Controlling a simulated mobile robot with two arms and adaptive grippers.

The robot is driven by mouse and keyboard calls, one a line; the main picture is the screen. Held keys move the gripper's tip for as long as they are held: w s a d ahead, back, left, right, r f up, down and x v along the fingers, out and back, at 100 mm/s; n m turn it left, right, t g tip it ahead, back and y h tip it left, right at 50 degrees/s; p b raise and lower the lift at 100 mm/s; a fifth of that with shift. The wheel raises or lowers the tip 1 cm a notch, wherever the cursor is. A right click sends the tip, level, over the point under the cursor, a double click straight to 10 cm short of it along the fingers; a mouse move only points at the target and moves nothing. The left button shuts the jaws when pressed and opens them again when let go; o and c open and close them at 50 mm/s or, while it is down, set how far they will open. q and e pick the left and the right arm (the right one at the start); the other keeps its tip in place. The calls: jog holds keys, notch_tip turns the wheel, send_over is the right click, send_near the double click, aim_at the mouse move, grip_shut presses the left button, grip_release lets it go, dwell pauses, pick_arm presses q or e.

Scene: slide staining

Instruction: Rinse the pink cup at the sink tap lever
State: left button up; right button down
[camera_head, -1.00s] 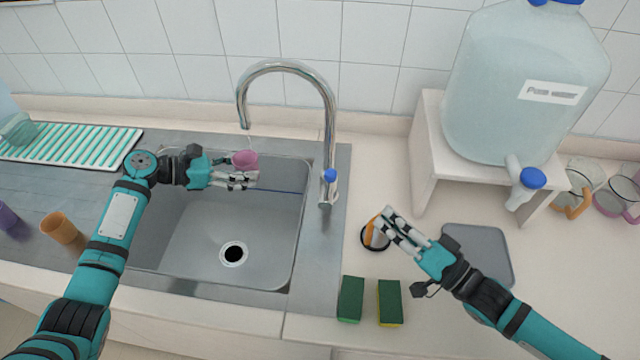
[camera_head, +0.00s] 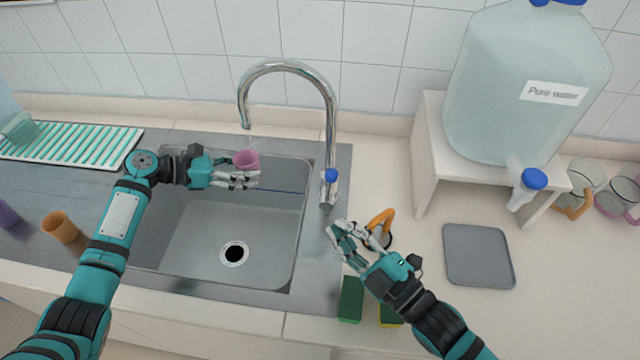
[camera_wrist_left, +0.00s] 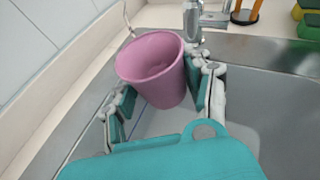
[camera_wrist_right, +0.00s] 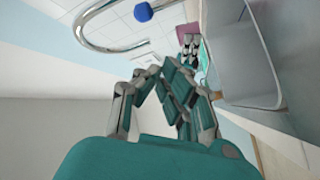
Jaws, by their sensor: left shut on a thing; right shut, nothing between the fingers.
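The pink cup (camera_head: 246,160) is held upright over the back of the sink basin (camera_head: 190,240), below the spout of the chrome tap (camera_head: 333,115). My left gripper (camera_head: 250,180) is shut on it; in the left wrist view the cup (camera_wrist_left: 155,65) sits between the fingers. A thin stream shows under the spout. The blue tap lever (camera_head: 330,175) is on the tap's base at the right edge of the sink. My right gripper (camera_head: 340,232) is shut and empty, in front of the lever and a little to its right, apart from it.
Sponges (camera_head: 350,298) lie at the counter front. A grey mat (camera_head: 478,256) and a large water jug (camera_head: 520,90) on a stand are to the right. An orange cup (camera_head: 60,228) stands left of the sink.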

aim_at(329, 189)
jog(key=w+a+r+n, duration=0.1)
jog(key=w+a+n, duration=0.2)
jog(key=w+n, duration=0.3)
jog(key=shift+w+a+r+h, duration=0.3)
jog(key=shift+w+a+r, duration=0.1)
jog(key=shift+w, duration=1.1)
jog(key=shift+d, duration=0.65)
